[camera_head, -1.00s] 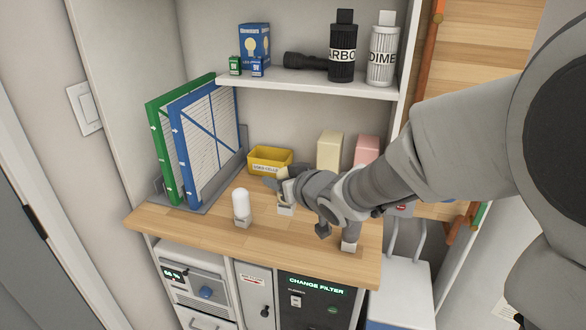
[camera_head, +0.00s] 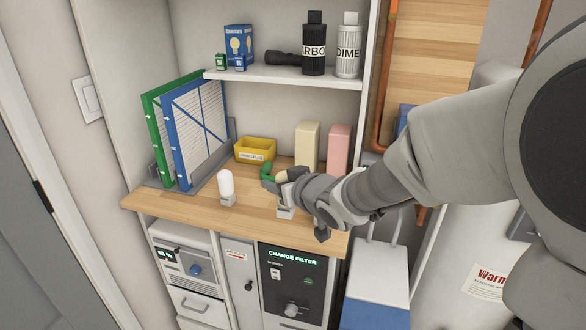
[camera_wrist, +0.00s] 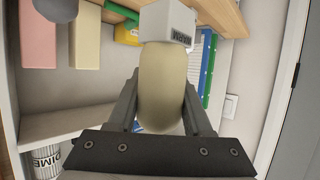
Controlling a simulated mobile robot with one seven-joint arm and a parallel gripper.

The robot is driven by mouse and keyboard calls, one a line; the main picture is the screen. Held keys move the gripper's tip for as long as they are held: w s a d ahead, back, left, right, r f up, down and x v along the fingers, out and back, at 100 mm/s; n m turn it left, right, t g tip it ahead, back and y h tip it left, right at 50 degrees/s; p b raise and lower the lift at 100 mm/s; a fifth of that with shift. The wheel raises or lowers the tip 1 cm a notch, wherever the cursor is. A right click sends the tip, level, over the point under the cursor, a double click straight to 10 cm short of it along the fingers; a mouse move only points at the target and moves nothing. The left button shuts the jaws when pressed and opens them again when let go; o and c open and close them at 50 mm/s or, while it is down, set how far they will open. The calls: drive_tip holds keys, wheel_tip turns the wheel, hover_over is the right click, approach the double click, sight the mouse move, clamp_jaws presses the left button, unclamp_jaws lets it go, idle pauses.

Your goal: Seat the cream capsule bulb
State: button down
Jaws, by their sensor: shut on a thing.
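In the wrist view the cream capsule bulb (camera_wrist: 162,90) lies between the two fingers of my gripper (camera_wrist: 160,108), which is shut on it. A pale grey block marked WARM (camera_wrist: 168,24) is at the bulb's far end; I cannot tell whether the bulb is seated in it or just in front. In the head view my gripper (camera_head: 276,177) is low over the wooden counter, with a bit of cream and a green curved part at its tip. A pale block (camera_head: 285,212) shows just below the wrist.
A white capsule bulb (camera_head: 226,184) stands upright in a block to the left. Behind are a yellow bin (camera_head: 255,149), a cream box (camera_head: 307,147), a pink box (camera_head: 339,150) and blue and green framed filters (camera_head: 200,125). The counter's front left (camera_head: 170,203) is clear.

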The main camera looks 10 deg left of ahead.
drive_tip(key=shift+s+d+f, duration=0.1)
drive_tip(key=shift+s+d, duration=0.3)
drive_tip(key=d+f+m+t+h, duration=0.1)
drive_tip(key=d+f+m+h, duration=0.1)
drive_tip(key=d+f, duration=0.4)
drive_tip(key=w+d+f+m+h, duration=0.1)
drive_tip(key=d+f+m+h, duration=0.2)
drive_tip(key=d+f, duration=0.4)
drive_tip(key=d+f+m+t+h, duration=0.1)
drive_tip(key=d+f, duration=0.5)
drive_tip(key=d, duration=1.3)
drive_tip(key=shift+w+f+m+t+h, duration=0.15)
drive_tip(key=shift+w+m+t+h, duration=0.15)
drive_tip(key=shift+m+h, duration=0.6)
drive_tip(key=shift+d, duration=0.1)
